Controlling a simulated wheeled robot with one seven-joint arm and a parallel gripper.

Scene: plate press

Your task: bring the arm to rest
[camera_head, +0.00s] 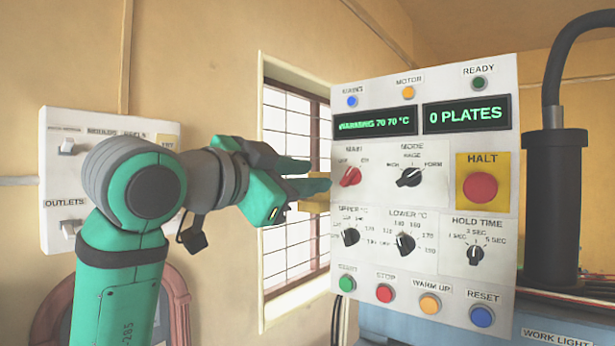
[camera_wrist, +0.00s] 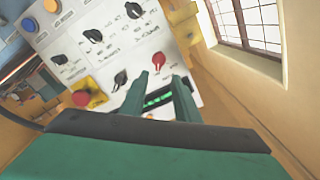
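My gripper (camera_head: 318,176) is at the left edge of the white control panel (camera_head: 440,262), level with the red MAIN knob (camera_head: 350,176). Its two green fingers are apart with nothing seen between them. In the wrist view the fingers (camera_wrist: 160,88) stand apart in front of the panel, short of the red knob (camera_wrist: 158,61). A gap shows between the fingertips and the knob in the head view. The temperature display (camera_head: 375,122) reads "WARMING 70 70 °C". The other display (camera_head: 467,113) reads "0 PLATES".
The panel carries a red HALT button (camera_head: 480,187), several black knobs, and a bottom row of coloured buttons. A black cylinder with a hose (camera_head: 555,210) stands at the right. A barred window (camera_head: 290,135) and a white outlet board (camera_head: 60,205) are on the wall.

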